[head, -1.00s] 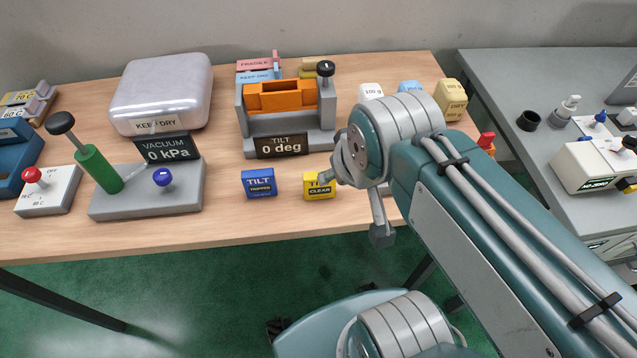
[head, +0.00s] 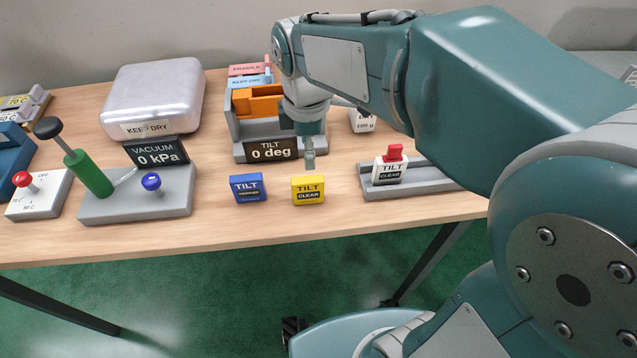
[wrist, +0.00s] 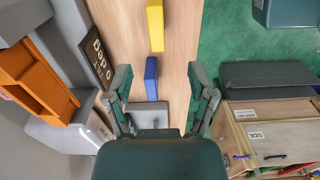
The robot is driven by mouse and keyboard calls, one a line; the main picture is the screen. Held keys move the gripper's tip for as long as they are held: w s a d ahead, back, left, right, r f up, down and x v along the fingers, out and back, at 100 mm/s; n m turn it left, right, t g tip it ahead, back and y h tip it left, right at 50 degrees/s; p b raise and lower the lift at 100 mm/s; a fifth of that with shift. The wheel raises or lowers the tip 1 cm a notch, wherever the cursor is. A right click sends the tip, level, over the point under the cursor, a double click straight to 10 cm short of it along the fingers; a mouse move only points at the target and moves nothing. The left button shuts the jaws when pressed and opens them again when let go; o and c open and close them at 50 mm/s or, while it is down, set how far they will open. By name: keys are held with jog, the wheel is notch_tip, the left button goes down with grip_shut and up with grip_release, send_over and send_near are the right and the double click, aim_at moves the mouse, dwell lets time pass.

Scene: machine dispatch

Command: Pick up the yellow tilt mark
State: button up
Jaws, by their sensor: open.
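The yellow tilt mark (head: 308,189), labelled TILT CLEAR, stands upright near the front edge of the table. It also shows in the wrist view (wrist: 155,25) at the top centre. A blue tilt mark (head: 247,188), labelled TILT TRIPPED, stands to its left and shows in the wrist view (wrist: 151,78). My gripper (wrist: 160,92) is open and empty in the wrist view. In the head view my gripper (head: 309,158) is above and just behind the yellow mark, apart from it; its fingers are small there.
The tilt stand with its "0 deg" sign (head: 272,150) is close behind my gripper. A grey rail (head: 430,178) holds a white TILT CLEAR block (head: 390,170) at the right. The vacuum base (head: 130,207) is at the left. Bare table lies around the marks.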

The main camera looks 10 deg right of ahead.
aim_at(307, 179)
notch_tip(307, 179, down, 5)
jog(key=shift+f, duration=0.15)
jog(key=f, duration=0.5)
jog(key=shift+w+a+f, duration=0.2)
jog(key=shift+w+f, duration=0.1)
jog(key=shift+w, duration=0.05)
grip_shut()
